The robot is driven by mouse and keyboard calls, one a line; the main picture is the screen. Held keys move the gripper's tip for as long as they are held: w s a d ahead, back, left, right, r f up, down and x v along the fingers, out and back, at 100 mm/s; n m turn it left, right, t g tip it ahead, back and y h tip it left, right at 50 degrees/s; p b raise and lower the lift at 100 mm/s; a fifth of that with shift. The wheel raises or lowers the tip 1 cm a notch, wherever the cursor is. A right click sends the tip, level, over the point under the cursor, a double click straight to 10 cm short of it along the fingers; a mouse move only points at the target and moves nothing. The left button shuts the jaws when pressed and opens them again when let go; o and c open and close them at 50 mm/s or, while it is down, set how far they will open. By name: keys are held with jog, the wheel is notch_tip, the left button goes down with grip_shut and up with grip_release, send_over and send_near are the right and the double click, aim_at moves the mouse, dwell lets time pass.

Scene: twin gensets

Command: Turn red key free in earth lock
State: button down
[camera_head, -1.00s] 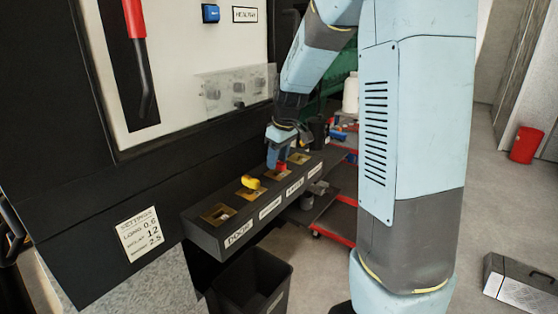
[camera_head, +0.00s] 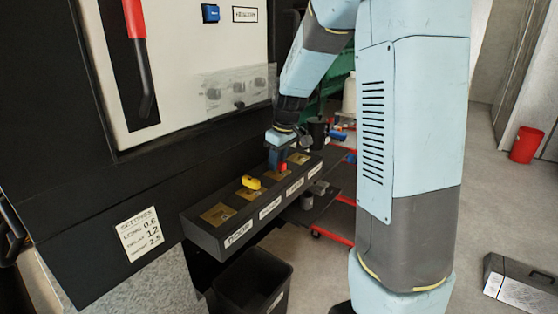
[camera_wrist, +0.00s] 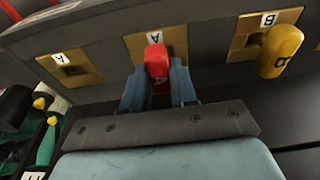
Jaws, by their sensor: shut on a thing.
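The red key (camera_wrist: 157,62) stands in a brass lock plate (camera_wrist: 140,45) marked A on the dark lock shelf. In the head view the red key (camera_head: 283,168) shows only in part beside my gripper (camera_head: 276,158). My gripper (camera_wrist: 159,90) is shut on the red key, a blue finger on each side of it in the wrist view. The head of the key shows between the fingertips; its shaft is hidden in the plate. I cannot read the label of this lock in the head view.
A yellow key (camera_wrist: 281,50) marked B sits in the neighbouring plate, close to my gripper; it also shows in the head view (camera_head: 251,182). An empty plate (camera_wrist: 72,68) lies on the other side. A dark bin (camera_head: 254,284) stands below the shelf. A red-handled lever (camera_head: 135,20) is on the panel above.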

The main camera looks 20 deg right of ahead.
jog(key=n, duration=0.4)
jog(key=shift+s+n+g+y, duration=0.1)
jog(key=shift+n+g+y, duration=0.2)
jog(key=n+g, duration=0.1)
jog(key=n, duration=0.4)
jog(key=n+g, duration=0.1)
jog(key=n, duration=0.7)
jog(key=shift+s+n+g, duration=0.1)
jog(key=shift+n+g, duration=0.3)
jog(key=c, duration=0.8)
grip_release()
